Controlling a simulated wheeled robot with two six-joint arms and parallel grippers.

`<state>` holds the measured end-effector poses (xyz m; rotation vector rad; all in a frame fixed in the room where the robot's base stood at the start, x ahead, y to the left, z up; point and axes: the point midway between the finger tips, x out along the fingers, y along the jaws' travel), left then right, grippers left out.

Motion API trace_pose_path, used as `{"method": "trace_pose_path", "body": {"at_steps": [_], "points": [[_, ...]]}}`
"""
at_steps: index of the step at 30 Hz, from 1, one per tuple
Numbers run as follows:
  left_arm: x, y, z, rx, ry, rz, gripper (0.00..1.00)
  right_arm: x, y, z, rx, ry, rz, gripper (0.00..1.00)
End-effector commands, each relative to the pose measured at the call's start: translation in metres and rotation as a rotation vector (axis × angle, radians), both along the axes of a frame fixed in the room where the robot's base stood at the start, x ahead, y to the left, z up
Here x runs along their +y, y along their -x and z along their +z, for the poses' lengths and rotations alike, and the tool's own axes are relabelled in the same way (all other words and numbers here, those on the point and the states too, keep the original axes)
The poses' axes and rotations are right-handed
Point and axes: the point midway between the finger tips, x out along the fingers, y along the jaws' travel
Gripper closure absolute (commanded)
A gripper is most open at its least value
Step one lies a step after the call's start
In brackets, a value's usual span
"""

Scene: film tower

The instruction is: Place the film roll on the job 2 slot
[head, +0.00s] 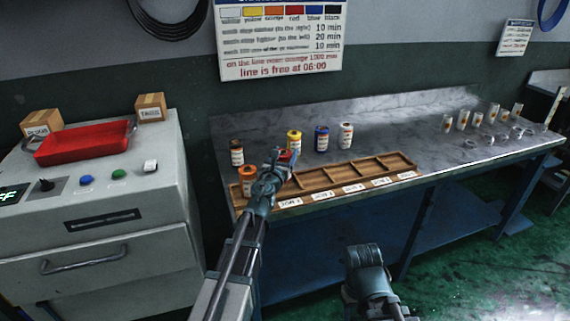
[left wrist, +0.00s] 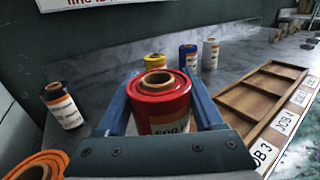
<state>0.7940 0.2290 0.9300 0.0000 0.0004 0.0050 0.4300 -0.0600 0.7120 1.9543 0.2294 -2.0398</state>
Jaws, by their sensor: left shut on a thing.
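My left gripper (head: 278,160) is shut on a red film roll (left wrist: 160,100), which shows upright between the two blue fingers in the left wrist view. In the head view the red roll (head: 286,154) is mostly hidden behind the gripper. The gripper is over the left part of a wooden slot tray (head: 333,176) with white job labels along its front. An orange roll (head: 248,180) stands at the tray's left end, left of the gripper. The slots to the right look empty. I cannot read the label numbers surely in the head view.
Black (head: 236,152), yellow (head: 294,141), blue (head: 321,138) and white (head: 346,135) rolls stand behind the tray on the grey bench (head: 400,122). Small jars (head: 477,118) stand at the right. A cabinet with a red tray (head: 84,143) is at the left.

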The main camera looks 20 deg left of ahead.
Motion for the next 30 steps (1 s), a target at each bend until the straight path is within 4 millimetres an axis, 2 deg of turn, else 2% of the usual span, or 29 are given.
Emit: {"method": "trace_pose_path", "body": {"at_steps": [4,12,20,25,26,30], "points": [[0.0,0.0,-0.008,0.0,0.0,0.0,0.98,0.0,0.0,-0.008,0.0,0.0,0.0,0.5],[0.0,0.0,-0.037,0.0,0.0,0.0,0.98,0.0,0.0,-0.037,0.0,0.0,0.0,0.5],[0.0,0.0,-0.035,0.0,0.0,0.0,0.98,0.0,0.0,-0.035,0.0,0.0,0.0,0.5],[0.0,0.0,-0.04,0.0,0.0,0.0,0.98,0.0,0.0,-0.04,0.0,0.0,0.0,0.5],[0.0,0.0,-0.038,0.0,0.0,0.0,0.26,0.0,0.0,-0.038,0.0,0.0,0.0,0.5],[0.0,0.0,-0.038,0.0,0.0,0.0,0.01,0.0,0.0,-0.038,0.0,0.0,0.0,0.5]]}}
